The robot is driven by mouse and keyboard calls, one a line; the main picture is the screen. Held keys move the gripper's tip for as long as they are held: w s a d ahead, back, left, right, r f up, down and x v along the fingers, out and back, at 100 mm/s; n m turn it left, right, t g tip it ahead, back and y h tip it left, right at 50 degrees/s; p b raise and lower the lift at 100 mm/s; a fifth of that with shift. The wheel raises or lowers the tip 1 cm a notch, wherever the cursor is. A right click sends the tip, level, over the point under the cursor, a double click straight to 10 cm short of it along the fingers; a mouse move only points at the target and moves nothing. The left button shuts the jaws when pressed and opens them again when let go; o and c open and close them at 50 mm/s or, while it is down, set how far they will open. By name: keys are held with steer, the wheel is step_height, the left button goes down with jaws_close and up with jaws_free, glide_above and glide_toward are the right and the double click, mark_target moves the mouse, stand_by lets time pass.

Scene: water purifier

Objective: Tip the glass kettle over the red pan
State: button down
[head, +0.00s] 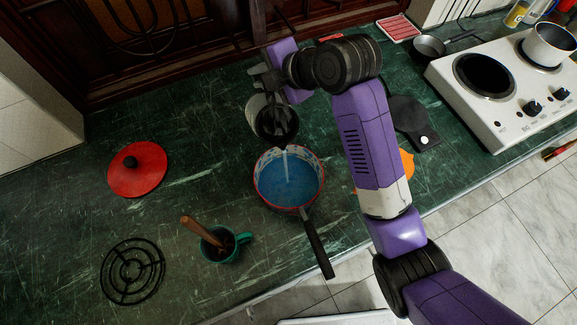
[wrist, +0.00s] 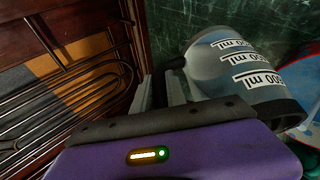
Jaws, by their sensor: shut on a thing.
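The glass kettle (head: 257,104) is tilted above the far edge of the red pan, its dark rim facing down toward it. A thin pale stream (head: 286,164) runs from the kettle into the red pan (head: 260,191). Blue liquid (head: 290,188) covers the pan's bottom. My gripper (head: 263,82) is shut on the kettle; the fingers are at its black handle, partly hidden. In the wrist view my gripper (wrist: 160,92) is beside the kettle (wrist: 222,62), which shows white volume labels. Part of the pan (wrist: 301,78) shows at the right there.
A red lid (head: 148,175), a black trivet (head: 132,270) and a teal mug (head: 218,252) with a wooden handle in it lie left of the pan. A white stove (head: 505,125) stands at the right. The pan's black handle (head: 317,245) reaches past the counter's front edge.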

steer(key=shift+s+r, duration=0.1)
steer(key=shift+r, duration=0.3)
stand_by(0.8)
steer(key=shift+s+d+r+n+t+y+b, duration=0.15)
steer(key=shift+s+t+y+b, duration=0.2)
steer(key=shift+b, duration=0.55)
steer(key=shift+s+d+r+n+t+y+b, duration=0.15)
steer(key=shift+s+t+b, duration=0.15)
steer(key=shift+t+b, duration=0.45)
stand_by(2.5)
steer(key=shift+s+r+b, duration=0.3)
steer(key=shift+b, duration=0.3)
stand_by(1.0)
steer(key=w+p, duration=0.1)
steer(key=p, duration=0.1)
steer(key=shift+a+r+g+p, duration=0.1)
steer(key=shift+a+g+p, duration=0.05)
steer(key=shift+g+p, duration=0.2)
steer(key=shift+w+a+g+h+p, duration=0.1)
steer(key=shift+w+g+h+p, duration=0.2)
steer(key=shift+p, duration=0.4)
steer(key=shift+w+a+f+m+g+h+p, duration=0.15)
steer(key=shift+w+f+g+p, duration=0.15)
steer(key=shift+f+g+p, duration=0.25)
steer(key=shift+w+f+m+g+h+p, duration=0.25)
steer(key=shift+f+g+p, duration=0.1)
steer(key=shift+f, duration=0.45)
steer(key=shift+w+a+f+m+g+h+p, duration=0.1)
steer(key=shift+w+f+g+p, duration=0.3)
steer(key=shift+f, duration=0.25)
